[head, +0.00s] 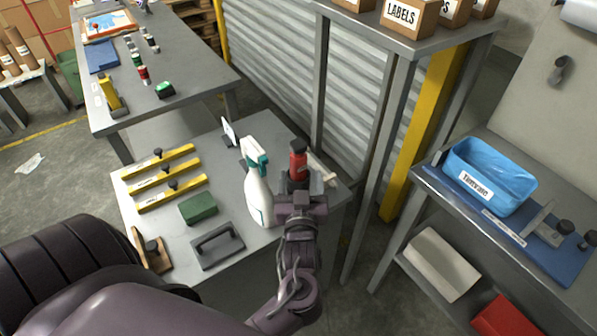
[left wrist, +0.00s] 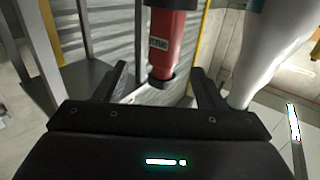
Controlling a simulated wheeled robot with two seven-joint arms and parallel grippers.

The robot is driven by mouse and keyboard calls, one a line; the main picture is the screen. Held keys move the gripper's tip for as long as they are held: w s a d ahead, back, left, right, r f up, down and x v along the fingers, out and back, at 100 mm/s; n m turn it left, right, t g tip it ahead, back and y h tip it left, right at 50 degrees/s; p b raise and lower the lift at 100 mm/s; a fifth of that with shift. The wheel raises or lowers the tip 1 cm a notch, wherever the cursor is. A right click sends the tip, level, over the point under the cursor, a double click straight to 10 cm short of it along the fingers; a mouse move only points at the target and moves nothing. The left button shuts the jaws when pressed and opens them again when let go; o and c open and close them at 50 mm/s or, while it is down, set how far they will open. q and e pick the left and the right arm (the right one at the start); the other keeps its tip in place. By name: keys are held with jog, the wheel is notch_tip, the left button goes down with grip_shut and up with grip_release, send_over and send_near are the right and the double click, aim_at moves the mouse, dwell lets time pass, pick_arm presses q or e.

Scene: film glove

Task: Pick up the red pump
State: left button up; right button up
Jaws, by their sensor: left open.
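The red pump (head: 298,163), a red cylinder with a black cap, stands at the far right part of the grey table. Its lower part is hidden behind my left gripper in the head view. My left gripper (head: 299,186) is open, just on the near side of the pump. In the left wrist view the red pump (left wrist: 172,45) shows ahead, in line with the gap between the two black fingers (left wrist: 160,85). I see no finger closed on it, and I cannot tell how deep it is between them. My right gripper is not in view.
A white spray bottle (head: 258,190) with a green head stands close left of my left gripper. A white-handled tool (head: 322,170) lies right of the pump. Yellow bars (head: 165,177), a green block (head: 198,208) and a grey trowel (head: 217,245) lie to the left.

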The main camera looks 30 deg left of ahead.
aim_at(299, 165)
pick_arm(q)
jog(key=p+x, duration=0.2)
jog(key=x, duration=0.4)
jog(key=shift+w+a+f, duration=0.1)
jog(key=shift+a+f, duration=0.05)
jog(key=shift+a, duration=0.25)
jog(key=shift+w+a+f, duration=0.2)
jog(key=shift+w+a, duration=0.1)
jog(key=shift+w, duration=0.1)
jog(key=shift+r, duration=0.1)
jog(key=c, duration=1)
notch_tip(299, 165, up, 20)
jog(key=shift+b, duration=0.6)
